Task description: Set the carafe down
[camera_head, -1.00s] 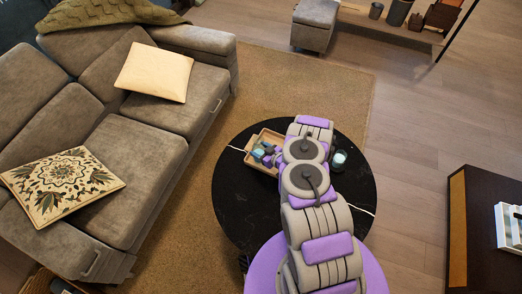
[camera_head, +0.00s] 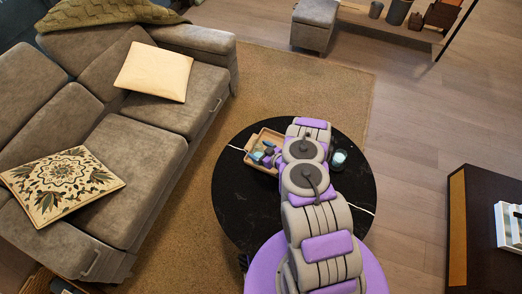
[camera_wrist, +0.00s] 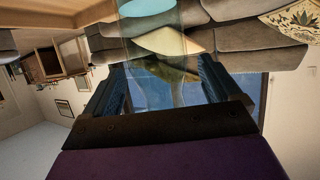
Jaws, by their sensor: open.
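In the wrist view, the clear glass carafe (camera_wrist: 137,48) rises between and beyond the two dark fingers of my gripper (camera_wrist: 163,72). A pale blue disc shows in the glass at the top edge. The fingers stand apart, with see-through glass between them; whether they touch it I cannot tell. In the head view, my gripper (camera_head: 271,158) is small and partly hidden by my arm, at a wooden tray (camera_head: 250,141) on the black round table (camera_head: 235,205). A pale blue piece, perhaps the carafe, shows there; its base is hidden.
A glass with pale contents (camera_head: 340,157) stands on the table right of my arm. The table's left front is bare. A grey sofa (camera_head: 135,140) stands left, a dark cabinet (camera_head: 480,240) right, and a grey ottoman (camera_head: 314,25) behind.

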